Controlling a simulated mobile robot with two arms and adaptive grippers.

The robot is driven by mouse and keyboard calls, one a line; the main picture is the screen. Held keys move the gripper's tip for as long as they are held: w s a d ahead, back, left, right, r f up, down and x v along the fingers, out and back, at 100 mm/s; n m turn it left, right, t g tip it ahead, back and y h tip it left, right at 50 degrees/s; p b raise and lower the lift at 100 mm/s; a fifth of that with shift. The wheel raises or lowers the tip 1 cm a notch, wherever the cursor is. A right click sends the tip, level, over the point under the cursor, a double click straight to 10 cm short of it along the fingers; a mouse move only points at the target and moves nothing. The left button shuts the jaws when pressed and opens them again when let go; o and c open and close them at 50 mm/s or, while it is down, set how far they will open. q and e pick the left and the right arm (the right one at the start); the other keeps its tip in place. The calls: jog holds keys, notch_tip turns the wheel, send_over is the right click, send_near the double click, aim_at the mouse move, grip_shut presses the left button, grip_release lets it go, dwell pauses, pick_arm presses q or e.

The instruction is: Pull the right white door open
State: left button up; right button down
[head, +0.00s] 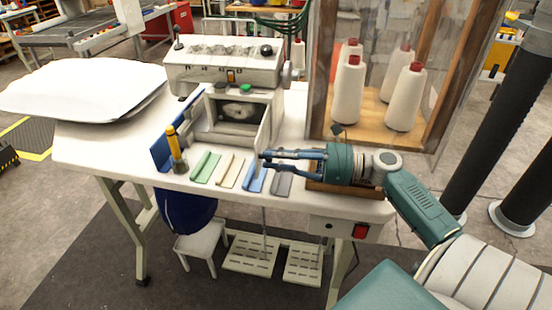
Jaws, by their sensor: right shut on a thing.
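The white overlock machine (222,62) stands on the white table, with an open front compartment (238,112) showing its inner mechanism. The right white door (265,127) is seen nearly edge-on at the right side of this opening and points out towards me. My right gripper (262,161) reaches in from the right, its blue fingers shut on the door's lower front edge. The fingertips hide that edge. A blue panel (176,130) stands out at the left of the opening. My left gripper is not in view.
Green, cream, blue and grey strips lie on the table below the fingers, and a yellow-handled tool (173,144) stands left of them. A wood-framed clear cabinet with thread cones (348,92) is close behind my right gripper. A white pillow (85,90) lies at left.

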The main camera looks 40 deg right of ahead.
jog(key=shift+w+d+r, duration=0.1)
jog(key=shift+w+r, duration=0.05)
jog(key=shift+r, duration=0.35)
jog(key=c, duration=1.6)
grip_release()
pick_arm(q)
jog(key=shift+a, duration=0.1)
pick_arm(e)
jog(key=shift+o, duration=0.2)
jog(key=shift+f, duration=0.2)
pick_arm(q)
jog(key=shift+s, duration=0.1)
pick_arm(e)
jog(key=v, duration=1.2)
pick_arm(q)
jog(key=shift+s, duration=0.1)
